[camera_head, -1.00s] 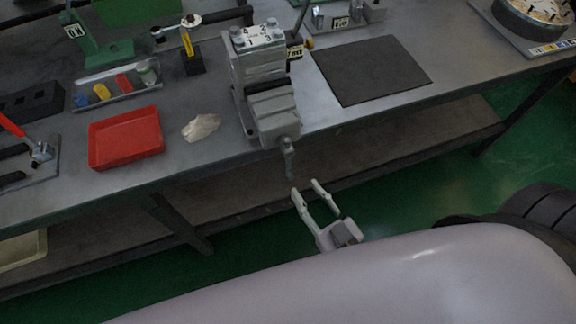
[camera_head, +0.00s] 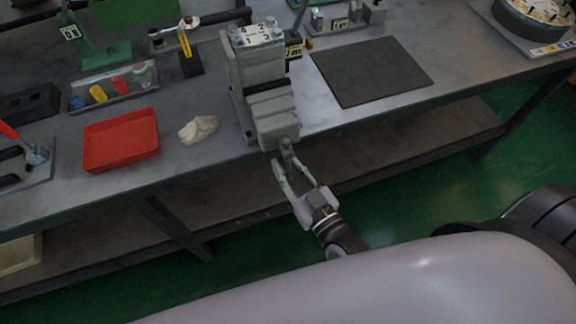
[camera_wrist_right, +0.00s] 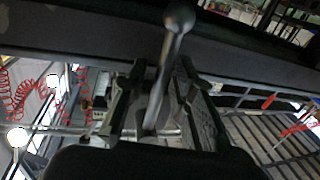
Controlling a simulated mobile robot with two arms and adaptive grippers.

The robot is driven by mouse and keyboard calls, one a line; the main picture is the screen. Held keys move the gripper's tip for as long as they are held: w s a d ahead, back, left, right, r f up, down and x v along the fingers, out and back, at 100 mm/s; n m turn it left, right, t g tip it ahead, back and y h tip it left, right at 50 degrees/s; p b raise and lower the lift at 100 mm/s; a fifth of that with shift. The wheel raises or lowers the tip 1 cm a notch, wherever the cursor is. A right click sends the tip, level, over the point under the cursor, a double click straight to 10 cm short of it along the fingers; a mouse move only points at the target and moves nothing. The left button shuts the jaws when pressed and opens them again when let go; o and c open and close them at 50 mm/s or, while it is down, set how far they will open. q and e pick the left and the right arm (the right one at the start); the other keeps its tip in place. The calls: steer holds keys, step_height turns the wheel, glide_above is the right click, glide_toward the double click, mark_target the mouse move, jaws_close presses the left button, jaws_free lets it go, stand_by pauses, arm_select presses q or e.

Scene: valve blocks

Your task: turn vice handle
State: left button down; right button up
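The grey vice (camera_head: 266,100) stands at the front edge of the workbench. Its handle (camera_head: 285,146) hangs at the front of the vice, over the bench edge. In the right wrist view the handle (camera_wrist_right: 167,62) is a slim metal bar with a round knob at its top end. My right gripper (camera_head: 282,158) is at the handle, below the vice's front. In the wrist view my right gripper (camera_wrist_right: 162,66) has a finger on each side of the bar, with gaps visible, so it looks open. My left gripper is not in view.
On the workbench (camera_head: 215,95), a red tray (camera_head: 121,140) and a crumpled pale cloth (camera_head: 198,129) lie left of the vice. A dark mat (camera_head: 371,71) lies right of it. A lower shelf (camera_head: 400,145) runs under the bench, behind my right gripper.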

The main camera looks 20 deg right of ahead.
jaws_close()
stand_by(0.6)
